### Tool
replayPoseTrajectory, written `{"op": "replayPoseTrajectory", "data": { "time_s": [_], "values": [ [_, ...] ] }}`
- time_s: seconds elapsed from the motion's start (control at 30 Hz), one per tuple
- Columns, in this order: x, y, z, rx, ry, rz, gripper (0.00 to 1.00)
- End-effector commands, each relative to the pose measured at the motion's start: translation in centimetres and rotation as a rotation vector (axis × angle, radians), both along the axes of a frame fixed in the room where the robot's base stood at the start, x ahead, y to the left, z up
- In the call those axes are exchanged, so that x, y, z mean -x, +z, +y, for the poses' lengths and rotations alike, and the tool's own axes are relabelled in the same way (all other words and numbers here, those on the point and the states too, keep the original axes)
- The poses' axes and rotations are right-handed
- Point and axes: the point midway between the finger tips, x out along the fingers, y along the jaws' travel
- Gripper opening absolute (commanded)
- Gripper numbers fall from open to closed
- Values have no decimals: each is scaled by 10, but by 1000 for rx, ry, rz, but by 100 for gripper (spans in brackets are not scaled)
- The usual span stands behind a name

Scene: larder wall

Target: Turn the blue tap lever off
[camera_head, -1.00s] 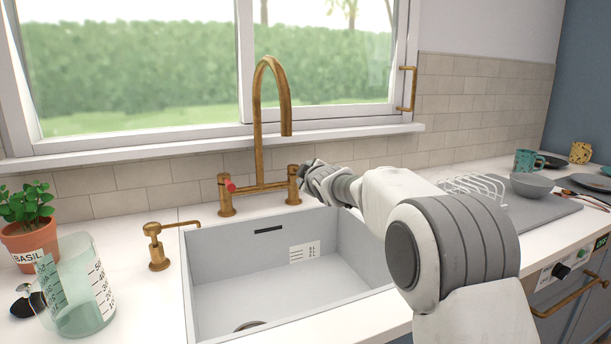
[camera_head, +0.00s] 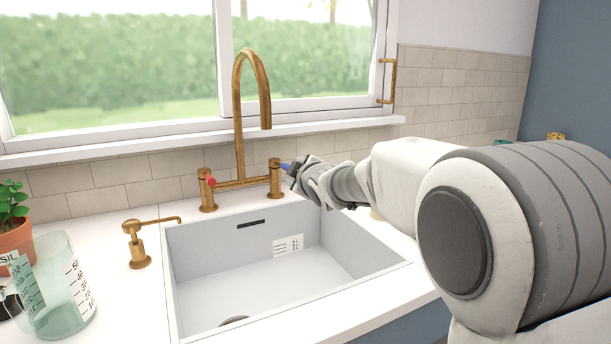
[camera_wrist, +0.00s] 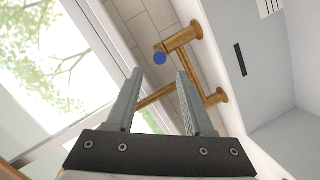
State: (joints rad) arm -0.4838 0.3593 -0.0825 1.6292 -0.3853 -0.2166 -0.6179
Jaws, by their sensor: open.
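The brass bridge tap (camera_head: 240,118) stands behind the sink. Its blue lever (camera_head: 285,166) sticks out from the right pillar, toward my gripper (camera_head: 292,176). In the wrist view the blue lever (camera_wrist: 160,59) shows end-on as a round blue tip, just beyond and between the fingertips of my gripper (camera_wrist: 159,72). The fingers are apart with nothing between them, and I see no clear contact with the lever. The red lever (camera_head: 210,181) is on the left pillar. No water shows below the spout.
The grey sink (camera_head: 190,262) lies in front of the tap. A brass soap dispenser (camera_head: 138,245), a measuring jug (camera_head: 62,290) and a potted basil (camera_head: 12,235) stand to the left. The window sill (camera_head: 180,142) runs behind the tap.

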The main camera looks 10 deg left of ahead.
Motion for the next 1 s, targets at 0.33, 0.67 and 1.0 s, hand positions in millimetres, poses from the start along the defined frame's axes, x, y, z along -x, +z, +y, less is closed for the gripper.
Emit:
{"op": "replayPoseTrajectory", "data": {
  "time_s": [0.33, 0.67, 1.0],
  "values": [
    [51, 14, -27, -2, 0, -2, 53],
    [67, 17, -35, -1, 0, -1, 53],
    [68, 18, -41, -7, -13, 10, 53]
  ]
}}
